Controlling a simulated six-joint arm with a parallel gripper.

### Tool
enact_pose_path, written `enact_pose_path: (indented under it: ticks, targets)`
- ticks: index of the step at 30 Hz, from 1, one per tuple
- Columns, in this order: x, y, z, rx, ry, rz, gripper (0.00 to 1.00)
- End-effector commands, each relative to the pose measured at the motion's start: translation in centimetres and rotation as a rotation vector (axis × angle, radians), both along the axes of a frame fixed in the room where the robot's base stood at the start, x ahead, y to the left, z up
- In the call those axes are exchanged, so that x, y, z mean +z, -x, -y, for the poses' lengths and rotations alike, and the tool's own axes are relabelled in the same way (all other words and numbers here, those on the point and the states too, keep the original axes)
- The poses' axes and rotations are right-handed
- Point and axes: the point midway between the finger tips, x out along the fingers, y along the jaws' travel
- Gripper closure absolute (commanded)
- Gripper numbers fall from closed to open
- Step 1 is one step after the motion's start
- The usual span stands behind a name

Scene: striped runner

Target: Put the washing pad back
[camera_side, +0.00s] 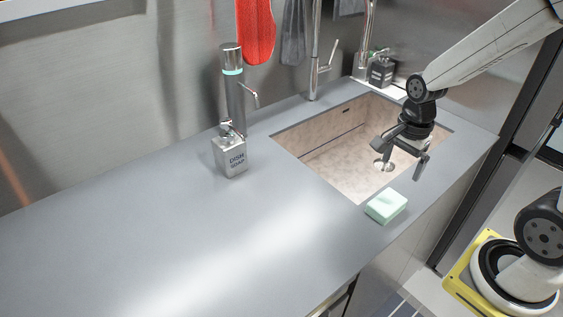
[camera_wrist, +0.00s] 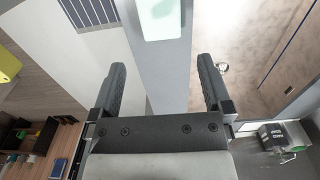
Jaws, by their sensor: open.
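The washing pad (camera_side: 386,207) is a pale green and white block lying on the grey counter at the sink's front right corner. It also shows, cut off at the top edge, in the wrist view (camera_wrist: 162,18). My gripper (camera_side: 399,166) is open and empty. It is over the front right side of the sink, above and to the right of the pad, apart from it. In the wrist view the two fingers (camera_wrist: 161,84) are spread, with the counter strip between them and the pad ahead.
The sink (camera_side: 340,150) is empty, with a drain (camera_side: 383,165). A dish soap bottle (camera_side: 230,155) stands left of it, beside a metal dispenser (camera_side: 234,90). A red mitt (camera_side: 256,30) hangs on the wall. The left counter is clear.

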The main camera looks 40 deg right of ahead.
Motion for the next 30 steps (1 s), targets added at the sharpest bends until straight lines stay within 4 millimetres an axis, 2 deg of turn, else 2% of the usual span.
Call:
enact_pose_path:
  ticks: [8, 14, 20, 30]
  targets:
    - [-0.1, 0.0, -0.1, 0.016, 0.000, 0.002, 0.00]
    - [-0.2, -0.1, -0.7, 0.148, 0.006, 0.021, 0.00]
    - [-0.6, -0.3, -2.0, 0.440, 0.024, 0.059, 0.00]
    - [-1.3, -0.5, -4.7, 1.056, 0.094, 0.135, 0.00]
